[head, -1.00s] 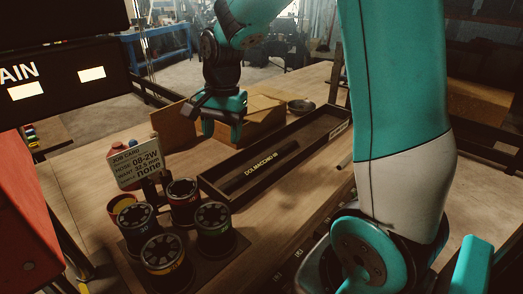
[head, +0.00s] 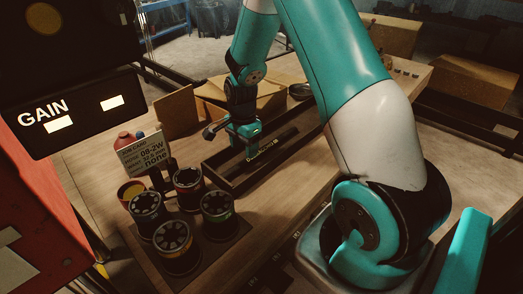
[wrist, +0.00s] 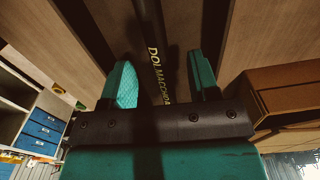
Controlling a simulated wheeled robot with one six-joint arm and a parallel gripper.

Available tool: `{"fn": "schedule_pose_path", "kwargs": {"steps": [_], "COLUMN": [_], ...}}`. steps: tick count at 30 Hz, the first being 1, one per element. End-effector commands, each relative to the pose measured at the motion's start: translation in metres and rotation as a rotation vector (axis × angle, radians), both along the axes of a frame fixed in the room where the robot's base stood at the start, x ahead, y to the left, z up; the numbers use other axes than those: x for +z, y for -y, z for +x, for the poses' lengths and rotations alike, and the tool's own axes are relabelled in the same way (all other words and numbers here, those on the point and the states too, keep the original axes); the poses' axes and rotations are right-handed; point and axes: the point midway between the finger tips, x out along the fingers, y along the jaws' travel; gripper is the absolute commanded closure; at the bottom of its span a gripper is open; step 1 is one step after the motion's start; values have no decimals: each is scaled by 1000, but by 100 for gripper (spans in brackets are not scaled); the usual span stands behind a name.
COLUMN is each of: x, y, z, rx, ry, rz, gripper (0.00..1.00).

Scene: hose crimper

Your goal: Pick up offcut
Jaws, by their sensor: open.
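A thin dark hose piece with pale lettering, which looks like the offcut (wrist: 170,35), lies in the long dark tray (head: 237,188). In the wrist view it runs lengthwise between my fingers, and its near end is hidden behind the gripper body. In the head view my gripper (head: 248,146) is low over the tray and hides part of the piece. My gripper (wrist: 164,82) is open, with one teal finger on each side of the piece and a visible gap to both. I cannot tell how far the fingertips are above the tray floor.
Several black crimp dies (head: 177,247) stand on a mat at the tray's left. A job card (head: 145,155) stands behind them, with a red-orange machine (head: 45,215) at far left. Cardboard boxes (head: 258,90) are behind the tray. Bare tabletop (head: 100,165) lies at the left.

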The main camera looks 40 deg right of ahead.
Motion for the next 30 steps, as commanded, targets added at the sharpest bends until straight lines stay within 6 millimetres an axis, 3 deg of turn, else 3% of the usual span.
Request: {"fn": "schedule_pose_path", "kwargs": {"steps": [10, 19, 26, 30], "x": [-43, -49, -49, -49], "y": [-1, -1, -1, -1], "z": [-5, -4, -4, -4], "rx": [0, 0, 0, 0], "ry": [-4, -1, -1, -1], "rz": [1, 1, 1, 0], "gripper": [45, 45, 98, 100]}}
